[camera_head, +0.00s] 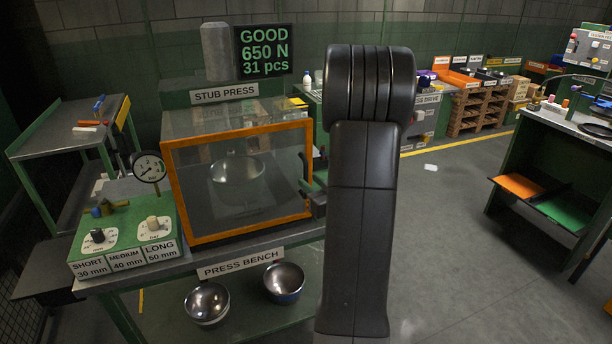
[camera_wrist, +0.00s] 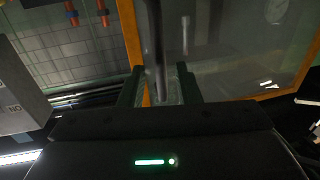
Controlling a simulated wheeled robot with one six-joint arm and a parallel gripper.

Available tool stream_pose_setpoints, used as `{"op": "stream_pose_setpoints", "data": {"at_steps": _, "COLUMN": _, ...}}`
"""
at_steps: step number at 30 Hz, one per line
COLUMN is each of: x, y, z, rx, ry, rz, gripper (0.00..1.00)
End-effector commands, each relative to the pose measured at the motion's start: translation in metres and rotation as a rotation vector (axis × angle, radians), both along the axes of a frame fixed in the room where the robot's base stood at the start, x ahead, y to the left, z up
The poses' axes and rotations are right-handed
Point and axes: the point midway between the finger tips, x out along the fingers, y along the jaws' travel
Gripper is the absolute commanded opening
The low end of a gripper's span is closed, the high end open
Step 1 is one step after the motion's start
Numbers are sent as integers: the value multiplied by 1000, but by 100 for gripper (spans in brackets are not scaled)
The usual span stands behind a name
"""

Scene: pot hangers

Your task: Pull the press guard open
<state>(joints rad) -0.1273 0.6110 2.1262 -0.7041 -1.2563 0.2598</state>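The press guard (camera_head: 168,201), a clear pane in an orange frame, stands closed across the front of the stub press. A metal bowl (camera_head: 238,172) shows behind the pane. The guard's dark upright handle (camera_head: 304,172) is at the frame's right side. My gripper (camera_head: 318,186) is beside the handle, partly hidden by my arm. In the wrist view, my gripper's two green fingers (camera_wrist: 160,84) are apart, on either side of the dark handle bar (camera_wrist: 158,40), with gaps visible. The guard's orange frame (camera_wrist: 131,35) runs just behind.
Two metal bowls (camera_head: 207,303) (camera_head: 284,282) sit on the shelf under the press bench (camera_head: 240,253). A green control box (camera_head: 125,236) with knobs and a gauge (camera_head: 149,168) stands left of the guard. The floor to the right is mostly clear, up to a green side bench (camera_head: 548,150).

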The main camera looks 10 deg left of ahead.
Motion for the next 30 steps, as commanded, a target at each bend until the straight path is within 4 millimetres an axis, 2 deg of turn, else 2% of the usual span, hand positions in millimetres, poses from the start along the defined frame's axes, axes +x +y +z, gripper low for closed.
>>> {"op": "stream_pose_setpoints", "data": {"at_steps": 1, "x": 6, "y": 8, "z": 1, "rx": -1, "ry": 1, "rz": 4, "gripper": 30}}
{"op": "stream_pose_setpoints", "data": {"at_steps": 6, "x": 19, "y": 20, "z": 1, "rx": 0, "ry": 0, "rz": 2, "gripper": 30}}
{"op": "stream_pose_setpoints", "data": {"at_steps": 17, "x": 24, "y": 24, "z": 0, "rx": -1, "ry": 1, "rz": -1, "gripper": 30}}
{"op": "stream_pose_setpoints", "data": {"at_steps": 18, "x": 24, "y": 24, "z": 0, "rx": -1, "ry": 1, "rz": -1, "gripper": 28}}
{"op": "stream_pose_setpoints", "data": {"at_steps": 22, "x": 24, "y": 24, "z": 0, "rx": -1, "ry": 1, "rz": -1, "gripper": 2}}
{"op": "stream_pose_setpoints", "data": {"at_steps": 23, "x": 24, "y": 24, "z": 0, "rx": -1, "ry": 1, "rz": -1, "gripper": 0}}
{"op": "stream_pose_setpoints", "data": {"at_steps": 30, "x": 23, "y": 24, "z": 0, "rx": -1, "ry": 1, "rz": -2, "gripper": 0}}
